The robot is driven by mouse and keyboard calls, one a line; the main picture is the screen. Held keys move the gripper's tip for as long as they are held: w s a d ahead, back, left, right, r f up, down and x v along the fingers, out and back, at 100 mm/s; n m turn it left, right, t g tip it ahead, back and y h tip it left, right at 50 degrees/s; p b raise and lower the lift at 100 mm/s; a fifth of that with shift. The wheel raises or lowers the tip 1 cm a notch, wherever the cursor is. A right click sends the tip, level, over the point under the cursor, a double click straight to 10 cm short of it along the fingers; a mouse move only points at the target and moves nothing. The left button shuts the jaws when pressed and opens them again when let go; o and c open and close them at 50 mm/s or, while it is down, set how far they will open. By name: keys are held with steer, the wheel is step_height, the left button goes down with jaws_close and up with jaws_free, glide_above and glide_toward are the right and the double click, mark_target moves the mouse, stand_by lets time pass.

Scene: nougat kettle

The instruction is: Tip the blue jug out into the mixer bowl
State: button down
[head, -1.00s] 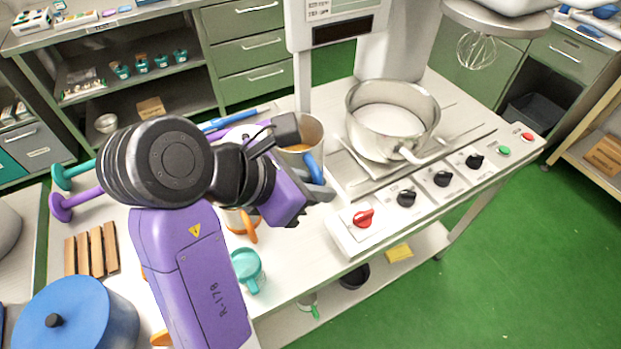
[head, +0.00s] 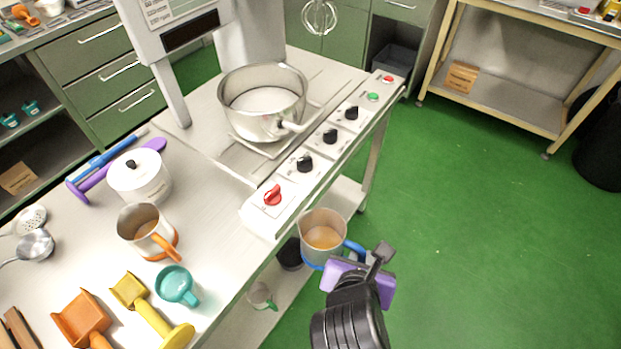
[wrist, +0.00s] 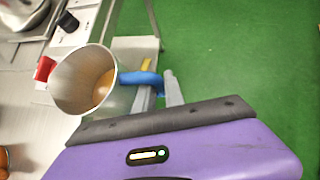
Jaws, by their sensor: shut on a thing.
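The blue jug (head: 322,238) is a metal jug with a blue handle and base band, with amber liquid inside. It is held upright or nearly so, in front of the stove's control panel, past the table's front edge. My gripper (head: 352,258) is shut on its blue handle. In the wrist view the jug (wrist: 88,82) is at the left and my gripper's fingers (wrist: 158,92) close on the handle. A steel pan (head: 262,105) with pale white contents sits on the machine's plate.
An orange-handled jug (head: 145,232), a white lidded pot (head: 138,176), a teal cup (head: 177,286) and scoops stand on the table (head: 215,215). The panel (head: 318,160) has a red knob (head: 272,195).

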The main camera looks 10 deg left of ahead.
steer(key=s+d+f+n+y, duration=0.1)
steer(key=d+f, duration=1.2)
steer(key=d, duration=0.3)
steer(key=shift+d, duration=0.2)
